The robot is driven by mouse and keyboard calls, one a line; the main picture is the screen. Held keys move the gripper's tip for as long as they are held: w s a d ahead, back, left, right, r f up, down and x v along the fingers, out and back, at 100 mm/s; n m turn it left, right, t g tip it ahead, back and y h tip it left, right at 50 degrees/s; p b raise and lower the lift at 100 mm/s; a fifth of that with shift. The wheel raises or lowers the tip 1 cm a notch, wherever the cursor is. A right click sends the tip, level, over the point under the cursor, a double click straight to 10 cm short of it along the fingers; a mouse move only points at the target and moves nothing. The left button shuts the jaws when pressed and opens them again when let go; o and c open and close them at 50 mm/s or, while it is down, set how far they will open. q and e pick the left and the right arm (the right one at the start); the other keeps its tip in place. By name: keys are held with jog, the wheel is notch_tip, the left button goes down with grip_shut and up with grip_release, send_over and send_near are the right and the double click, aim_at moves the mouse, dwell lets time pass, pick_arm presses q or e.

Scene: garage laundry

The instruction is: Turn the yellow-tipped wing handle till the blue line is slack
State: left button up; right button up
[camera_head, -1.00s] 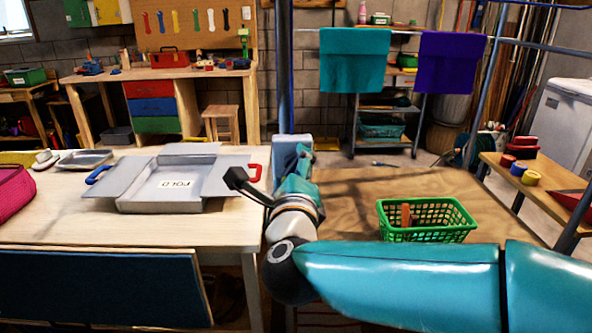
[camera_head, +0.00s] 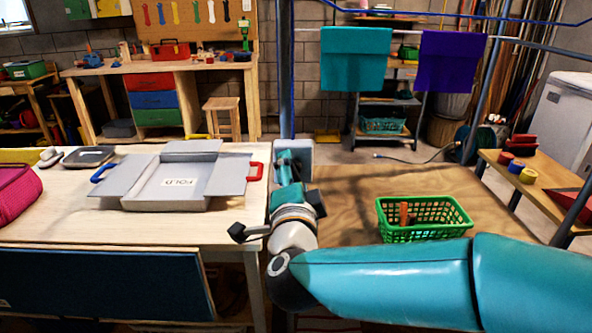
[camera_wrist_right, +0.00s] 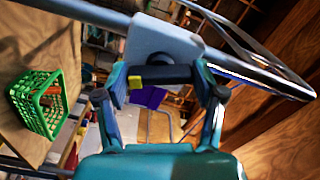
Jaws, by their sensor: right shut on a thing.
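In the right wrist view the dark wing handle (camera_wrist_right: 168,74) with its yellow tip (camera_wrist_right: 135,82) lies across between the fingers of my right gripper (camera_wrist_right: 163,78), which is shut on it. The handle sits in front of a grey housing (camera_wrist_right: 165,40). In the head view this housing (camera_head: 307,152) is on the blue post, and my right gripper (camera_head: 290,165) reaches up to it, its own arm hiding the handle. The blue line (camera_head: 440,14) runs across the top right of the head view and hangs in a shallow sag. My left gripper is out of view.
A pale table (camera_head: 120,228) with a grey folding board (camera_head: 178,187) stands at the left. A green basket (camera_head: 424,232) is on the right. Teal (camera_head: 355,60) and purple (camera_head: 452,62) towels hang behind. The blue post (camera_head: 286,70) rises beside my gripper.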

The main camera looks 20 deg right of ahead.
jog(key=shift+f+n+p, duration=0.25)
jog(key=shift+n+p, duration=0.6)
jog(key=shift+n, duration=1.05)
jog(key=shift+f+n+p, duration=0.2)
jog(key=shift+n+p, duration=0.6)
jog(key=shift+n, duration=1.1)
jog(key=o, duration=0.9)
jog(key=shift+o, duration=1.2)
jog(key=shift+r, duration=0.1)
jog(key=shift+r, duration=0.1)
